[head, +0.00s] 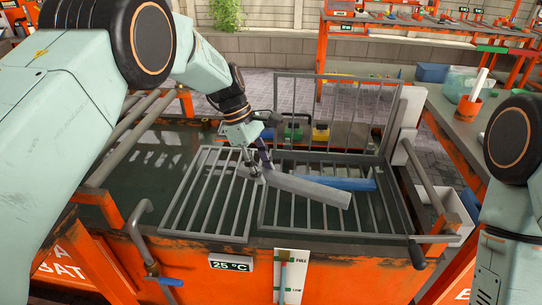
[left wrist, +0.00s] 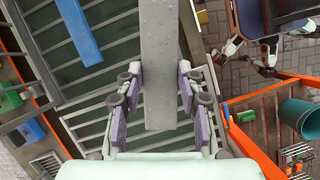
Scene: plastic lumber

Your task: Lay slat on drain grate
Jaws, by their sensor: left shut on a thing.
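A grey slat (head: 315,189) slants over the grates on the orange tank, its free end toward the lower right. My left gripper (head: 257,171) is shut on the slat near its left end. In the left wrist view the slat (left wrist: 158,75) runs between the fingers (left wrist: 156,100). A drain grate of grey bars (head: 330,235) lies under it at the right, with a blue slat (head: 345,184) on it. I cannot tell whether the grey slat touches the grate. My right gripper is out of view.
A second barred grate (head: 203,236) lies at the left of the tank top. An upright barred frame (head: 328,77) stands behind. Yellow and green blocks (head: 321,132) lie at the back. A blue-handled tap (head: 168,281) and a 25 °C plate (head: 231,265) are at the front.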

